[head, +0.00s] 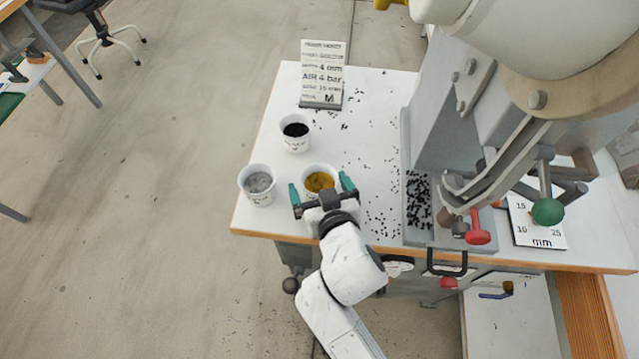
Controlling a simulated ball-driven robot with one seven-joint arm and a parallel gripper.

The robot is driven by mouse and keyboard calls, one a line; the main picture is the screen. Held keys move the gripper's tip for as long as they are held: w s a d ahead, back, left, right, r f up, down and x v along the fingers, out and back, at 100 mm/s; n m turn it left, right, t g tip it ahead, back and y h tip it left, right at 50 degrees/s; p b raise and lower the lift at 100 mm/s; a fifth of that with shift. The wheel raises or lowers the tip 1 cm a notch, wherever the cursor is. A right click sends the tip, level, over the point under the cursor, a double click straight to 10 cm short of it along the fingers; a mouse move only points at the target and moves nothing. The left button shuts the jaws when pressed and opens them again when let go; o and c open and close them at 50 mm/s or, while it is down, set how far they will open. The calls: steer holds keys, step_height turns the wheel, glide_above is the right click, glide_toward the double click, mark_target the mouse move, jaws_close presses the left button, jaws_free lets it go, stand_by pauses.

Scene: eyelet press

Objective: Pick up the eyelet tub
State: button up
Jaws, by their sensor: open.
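Three small white tubs stand on the white table. One tub (319,170) holds gold-coloured pieces, one tub (257,196) at the left holds silver-grey pieces, and one tub (294,146) farther back holds black contents. Their labels are too small to read, so I cannot tell by name which is the eyelet tub. My gripper (319,187) is open, with teal fingertips to the left and right of the gold-filled tub. The gripper body hides the tub's near lower side. I cannot tell whether the fingers touch it or how high they are.
A large press (430,130) with a tray of black bits (418,200) stands to the right. Black bits lie scattered on the table (365,100). A printed sign (322,75) stands at the back. The table's left edge is close to the silver-filled tub.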

steer(key=shift+w, duration=0.15)
steer(key=c, duration=1)
steer(key=shift+c, duration=0.5)
steer(key=shift+r, duration=0.1)
